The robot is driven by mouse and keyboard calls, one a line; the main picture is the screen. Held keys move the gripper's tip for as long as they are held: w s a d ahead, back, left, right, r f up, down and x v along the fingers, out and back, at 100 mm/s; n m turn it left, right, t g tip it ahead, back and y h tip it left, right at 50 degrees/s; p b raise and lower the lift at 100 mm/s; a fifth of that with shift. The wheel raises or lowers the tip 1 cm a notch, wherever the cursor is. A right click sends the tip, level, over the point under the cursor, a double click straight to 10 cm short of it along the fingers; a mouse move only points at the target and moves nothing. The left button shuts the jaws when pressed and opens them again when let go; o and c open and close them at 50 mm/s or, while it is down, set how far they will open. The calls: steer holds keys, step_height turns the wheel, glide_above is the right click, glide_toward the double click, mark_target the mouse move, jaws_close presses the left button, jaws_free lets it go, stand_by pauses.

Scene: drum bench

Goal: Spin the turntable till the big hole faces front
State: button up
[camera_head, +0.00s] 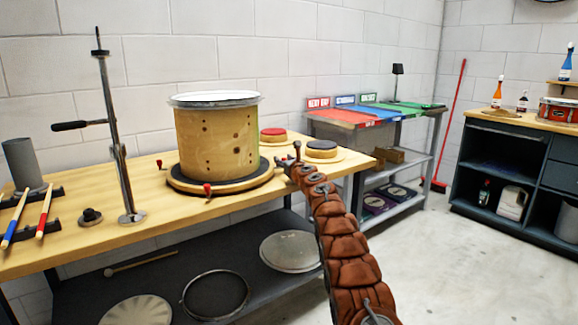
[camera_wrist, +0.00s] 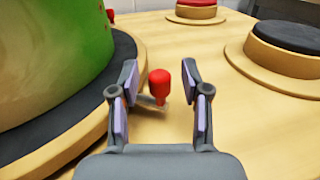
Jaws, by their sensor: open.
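The turntable (camera_head: 240,184) is a round wooden base with a dark top on the bench. A wooden drum shell (camera_head: 228,145) with a white upper rim stands upright on it, with several small dark holes in the side facing the head camera. I cannot tell a clearly bigger hole among them. Red knobs stick out around the turntable, one at the front (camera_head: 207,188). In the wrist view, another red knob (camera_wrist: 159,86) stands between the open fingers of my gripper (camera_wrist: 158,88), apart from both. The shell (camera_wrist: 45,55) looks green there. My gripper is at the turntable's right side.
A red-topped round pad (camera_head: 273,134) and a black-topped pad (camera_head: 321,148) lie right of the turntable. A metal stand (camera_head: 113,150) rises at the left, near drumsticks (camera_head: 44,210). Bare bench top shows at front left.

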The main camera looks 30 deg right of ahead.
steer(key=shift+s+r, duration=0.1)
steer(key=shift+s, duration=0.35)
steer(key=shift+s+f, duration=0.2)
steer(key=shift+s, duration=0.6)
steer(key=shift+s+a+r, duration=0.15)
steer(key=shift+s, duration=0.4)
steer(key=shift+s+a+f, duration=0.1)
steer(key=shift+s+a, duration=0.1)
steer(key=shift+s, duration=0.7)
steer(key=shift+s+a+f, duration=0.1)
steer(key=shift+s+a, duration=0.05)
steer(key=shift+s, duration=0.7)
steer(key=shift+r, duration=0.1)
